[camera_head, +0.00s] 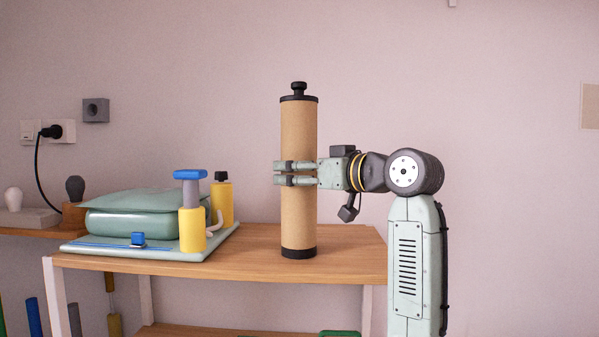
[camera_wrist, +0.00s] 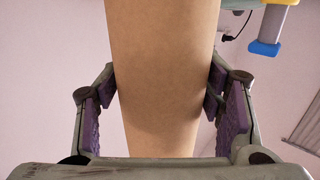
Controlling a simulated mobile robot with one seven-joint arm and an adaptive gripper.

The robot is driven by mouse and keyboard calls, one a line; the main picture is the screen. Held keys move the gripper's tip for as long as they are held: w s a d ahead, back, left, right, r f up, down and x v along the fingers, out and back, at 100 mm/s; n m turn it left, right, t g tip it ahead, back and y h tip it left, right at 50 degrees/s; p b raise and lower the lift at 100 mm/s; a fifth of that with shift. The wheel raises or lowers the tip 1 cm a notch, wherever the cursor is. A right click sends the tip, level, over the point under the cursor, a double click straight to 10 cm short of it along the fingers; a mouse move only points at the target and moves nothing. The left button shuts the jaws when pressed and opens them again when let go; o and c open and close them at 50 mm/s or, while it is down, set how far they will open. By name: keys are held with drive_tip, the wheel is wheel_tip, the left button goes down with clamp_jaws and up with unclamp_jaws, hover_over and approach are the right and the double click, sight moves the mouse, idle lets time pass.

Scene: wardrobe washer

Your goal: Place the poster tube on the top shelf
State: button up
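The poster tube (camera_head: 299,217) is a tan cylinder with black end caps and a black knob on top. It stands upright at the right part of the wooden top shelf (camera_head: 350,262). Its lower end appears to be at the shelf surface; whether it touches cannot be told for sure. My gripper (camera_head: 291,173) reaches in from the right and has its fingers around the middle of the tube. In the wrist view the tube (camera_wrist: 165,70) fills the space between the purple finger pads, which lie against or very near its sides.
On the shelf's left stand a green tray (camera_head: 135,250) with a folded green case (camera_head: 140,222), a yellow bottle with black cap (camera_head: 222,200) and a blue-topped yellow item (camera_head: 192,228). A side ledge (camera_head: 30,231) and wall sockets are farther left. Shelf right of the tube is clear.

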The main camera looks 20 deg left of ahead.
drive_tip(key=shift+o, duration=1.4)
drive_tip(key=b+v, duration=0.4)
drive_tip(key=v, duration=0.8)
